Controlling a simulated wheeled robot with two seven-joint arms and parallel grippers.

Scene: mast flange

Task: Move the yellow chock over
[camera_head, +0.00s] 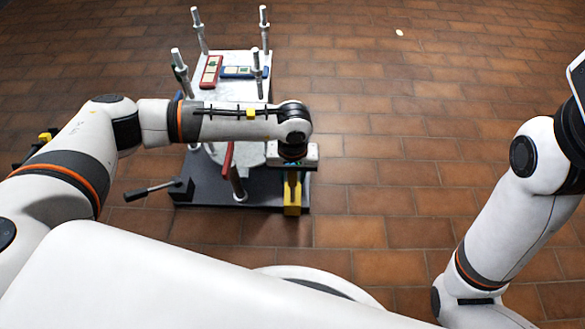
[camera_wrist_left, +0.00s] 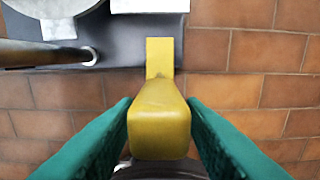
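The yellow chock (camera_head: 292,197) stands at the front right corner of the dark base of the mast fixture. It also shows in the left wrist view (camera_wrist_left: 160,125), with a thick near end and a narrower part reaching to the base edge. My left gripper (camera_wrist_left: 159,100) is over it, one teal finger on each side of the thick end. The fingers are very close to its sides; I cannot tell whether they press on it. In the head view my left wrist hides most of these fingers. My right arm is at the right, its fingers out of view.
The dark base (camera_head: 205,187) carries a pale plate (camera_head: 230,95) with several upright metal posts. A red block (camera_head: 210,72) and a blue block (camera_head: 243,72) lie on the plate. A black lever (camera_head: 150,190) sticks out left.

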